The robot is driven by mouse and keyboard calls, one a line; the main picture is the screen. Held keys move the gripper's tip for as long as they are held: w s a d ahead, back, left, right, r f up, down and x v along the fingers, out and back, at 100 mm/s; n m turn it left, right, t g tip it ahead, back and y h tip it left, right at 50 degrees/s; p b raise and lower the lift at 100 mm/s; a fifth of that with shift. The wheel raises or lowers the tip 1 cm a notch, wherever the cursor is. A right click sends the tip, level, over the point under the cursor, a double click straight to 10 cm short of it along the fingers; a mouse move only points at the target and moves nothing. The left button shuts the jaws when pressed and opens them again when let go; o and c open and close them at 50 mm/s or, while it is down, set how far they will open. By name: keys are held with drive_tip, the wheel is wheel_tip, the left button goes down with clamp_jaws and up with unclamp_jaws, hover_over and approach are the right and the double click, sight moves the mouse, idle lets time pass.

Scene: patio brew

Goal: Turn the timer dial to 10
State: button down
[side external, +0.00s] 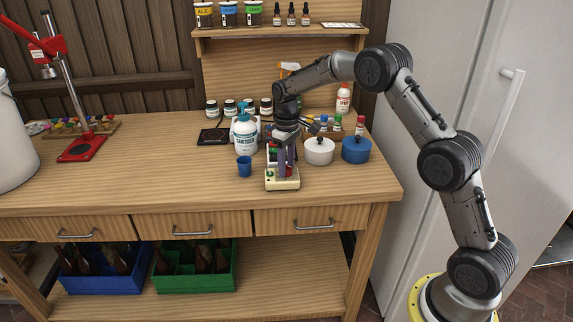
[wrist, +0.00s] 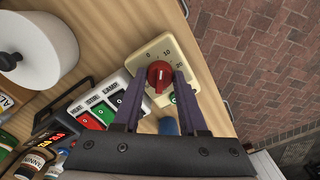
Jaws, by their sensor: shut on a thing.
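The timer is a cream box (side external: 283,184) near the front edge of the wooden bench, and it also shows in the wrist view (wrist: 178,47). Its round red dial (wrist: 159,76) has a pale pointer mark and printed numbers around it, some hard to read. My gripper (wrist: 159,84) points down over the timer, its two purple fingers on either side of the red dial and shut on it. In the side view my gripper (side external: 284,163) hides most of the dial. I cannot tell exactly which number the pointer faces.
A switch panel (wrist: 103,108) with red and green rockers stands beside the timer. A blue cup (side external: 244,166), a white sanitizer jug (side external: 245,134), a white pot (side external: 319,150) and a blue pot (side external: 356,150) stand close by. The bench's left middle is clear.

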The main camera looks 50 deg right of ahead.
drive_tip(key=shift+m, duration=1.3)
drive_tip(key=shift+c, duration=2.2)
unclamp_jaws()
drive_tip(key=shift+r, duration=0.1)
wheel_tip(320, 180, up, 14)
